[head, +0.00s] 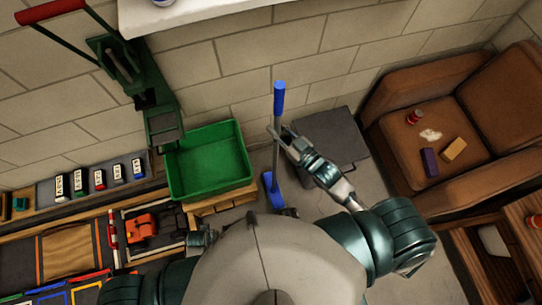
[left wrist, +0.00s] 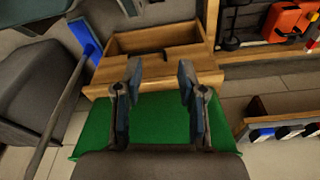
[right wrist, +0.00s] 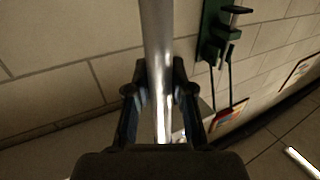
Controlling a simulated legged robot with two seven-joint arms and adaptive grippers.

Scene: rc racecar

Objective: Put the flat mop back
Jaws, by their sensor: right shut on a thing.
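The flat mop has a grey metal pole, a blue grip (head: 279,98) at its top and a blue head (head: 270,188) at its lower end. It stands roughly upright between the green bin and the dark grey box. My right gripper (head: 276,134) is shut on the pole below the blue grip. In the right wrist view its fingers (right wrist: 160,95) are on either side of the metal pole (right wrist: 158,40). I cannot tell whether the head touches the floor. My left gripper (left wrist: 157,85) is open and empty above the green bin's edge; the mop pole (left wrist: 58,112) passes left of it.
A green bin (head: 208,160) on a wooden crate (head: 222,200) stands left of the mop. A dark grey box (head: 335,140) is to its right, then a brown sofa (head: 395,130). A block wall (head: 330,60) is behind, with a green press (head: 160,125) at left.

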